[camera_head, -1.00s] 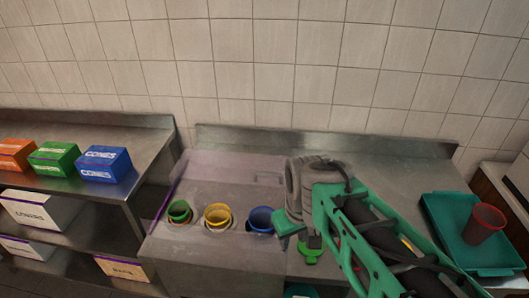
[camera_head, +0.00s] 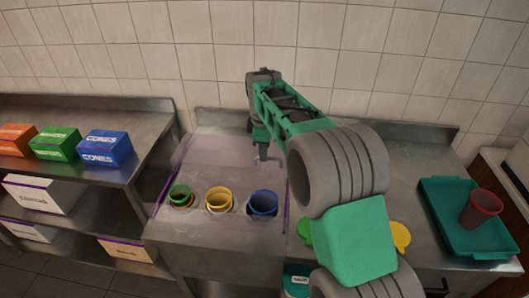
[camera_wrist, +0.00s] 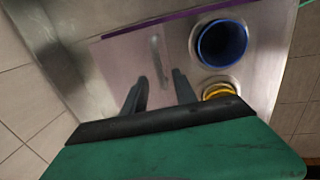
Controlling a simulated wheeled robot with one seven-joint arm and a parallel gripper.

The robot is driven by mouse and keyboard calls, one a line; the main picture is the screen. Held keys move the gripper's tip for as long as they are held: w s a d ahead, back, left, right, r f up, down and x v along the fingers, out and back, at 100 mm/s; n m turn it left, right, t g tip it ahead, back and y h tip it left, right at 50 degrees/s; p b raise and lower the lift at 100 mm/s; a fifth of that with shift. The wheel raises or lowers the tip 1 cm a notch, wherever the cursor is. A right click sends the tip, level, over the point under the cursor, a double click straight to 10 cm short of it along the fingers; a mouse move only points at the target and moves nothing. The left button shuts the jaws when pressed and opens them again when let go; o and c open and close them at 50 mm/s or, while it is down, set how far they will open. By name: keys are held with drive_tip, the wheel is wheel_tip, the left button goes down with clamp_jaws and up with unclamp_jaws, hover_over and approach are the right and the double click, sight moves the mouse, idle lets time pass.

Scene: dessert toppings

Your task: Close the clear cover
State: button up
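The clear cover (camera_head: 212,152) is a see-through panel with purple side edges at the back of the topping station. It stands back from the green, yellow and blue cups, whose tops are uncovered. In the wrist view the clear cover (camera_wrist: 120,62) fills the left middle, with a slim bar handle (camera_wrist: 156,58) on it. My gripper (camera_head: 262,156) is in front of the cover near its right end. The wrist view shows my gripper (camera_wrist: 160,78) open and empty, its two fingers apart and pointing toward the handle. I cannot tell whether they touch the cover.
The green cup (camera_head: 180,196), yellow cup (camera_head: 219,200) and blue cup (camera_head: 263,203) sit in the counter. A teal tray (camera_head: 437,215) with a red cup (camera_head: 481,208) lies at right. A yellow lid (camera_head: 400,236) and green lid (camera_head: 304,231) lie by my arm. Boxes fill the left shelf.

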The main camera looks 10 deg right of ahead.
drive_tip(key=shift+w+f, duration=0.25)
drive_tip(key=shift+f, duration=0.95)
clamp_jaws()
idle(0.5)
